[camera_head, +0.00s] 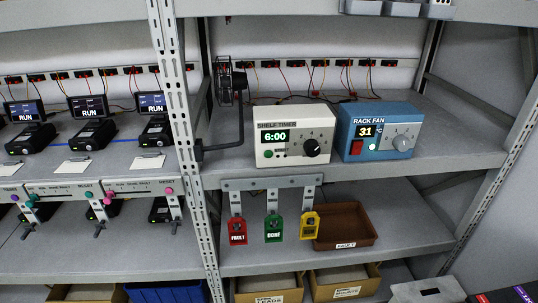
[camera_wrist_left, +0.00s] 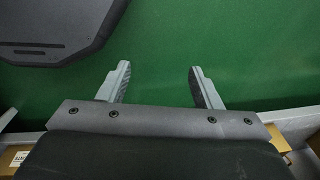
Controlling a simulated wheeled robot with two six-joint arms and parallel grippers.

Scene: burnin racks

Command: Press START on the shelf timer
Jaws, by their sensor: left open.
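The shelf timer (camera_head: 292,134) is a cream box standing on the middle shelf of the right rack in the head view. Its green display reads 6:00. A round green button (camera_head: 267,153) sits at its lower left, and a black dial (camera_head: 311,147) at its right. My left gripper (camera_wrist_left: 158,85) shows only in the left wrist view, with its two fingers apart and nothing between them, over a green surface. The timer is not in the left wrist view. My right gripper is in neither view.
A blue rack fan box (camera_head: 379,131) stands right of the timer. A black fan on a bent arm (camera_head: 238,85) is left of it. Red, green and yellow tags (camera_head: 273,229) hang below, beside a brown tray (camera_head: 344,226). A perforated upright (camera_head: 179,110) separates the racks.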

